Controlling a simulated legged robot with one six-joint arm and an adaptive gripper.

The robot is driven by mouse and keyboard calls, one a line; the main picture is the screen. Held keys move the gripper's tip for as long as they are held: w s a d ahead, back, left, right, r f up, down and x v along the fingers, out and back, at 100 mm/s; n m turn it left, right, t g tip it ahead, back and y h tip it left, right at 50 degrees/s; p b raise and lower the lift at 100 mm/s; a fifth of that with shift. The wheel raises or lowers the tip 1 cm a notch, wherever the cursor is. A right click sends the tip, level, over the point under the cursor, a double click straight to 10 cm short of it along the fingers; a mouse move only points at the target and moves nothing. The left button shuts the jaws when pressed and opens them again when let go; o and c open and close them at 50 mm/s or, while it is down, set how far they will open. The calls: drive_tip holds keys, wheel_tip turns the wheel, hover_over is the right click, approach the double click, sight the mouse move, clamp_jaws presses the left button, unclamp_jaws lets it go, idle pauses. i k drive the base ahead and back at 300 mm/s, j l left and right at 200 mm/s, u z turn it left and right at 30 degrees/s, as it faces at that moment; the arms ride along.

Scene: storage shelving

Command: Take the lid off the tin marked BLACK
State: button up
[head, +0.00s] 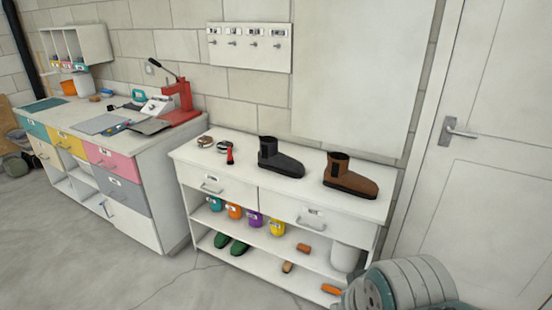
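Two small round tins with shiny rims stand side by side at the left end of the white shelf unit's top (243,164). One is the left tin (205,142), the other is the right tin (224,146). Their markings are too small to read, so I cannot tell which is marked BLACK. Both look covered, though this is hard to tell at this size. My gripper is not in view.
A small red-and-black item (229,157) stands close to the tins. A black boot (280,160) and a brown boot (350,178) stand farther right. A grey ribbed machine-like object (405,284) stands at the lower right. Open floor (110,270) lies at the left front.

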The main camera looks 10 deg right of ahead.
sight(223, 145)
drive_tip(key=i+j+z, duration=0.1)
drive_tip(key=i+j, duration=0.55)
drive_tip(key=i+j+z, duration=0.15)
drive_tip(key=i+j, duration=0.15)
drive_tip(key=j, duration=0.2)
drive_tip(key=i+j+z, duration=0.1)
drive_tip(key=i+j, duration=0.15)
drive_tip(key=j, duration=0.15)
drive_tip(key=i+j, duration=0.3)
drive_tip(key=j, duration=0.15)
drive_tip(key=i+j+z, duration=0.15)
drive_tip(key=j, duration=0.3)
drive_tip(key=i+j+z, duration=0.1)
drive_tip(key=i+j, duration=0.5)
drive_tip(key=j, duration=0.35)
drive_tip(key=z, duration=0.05)
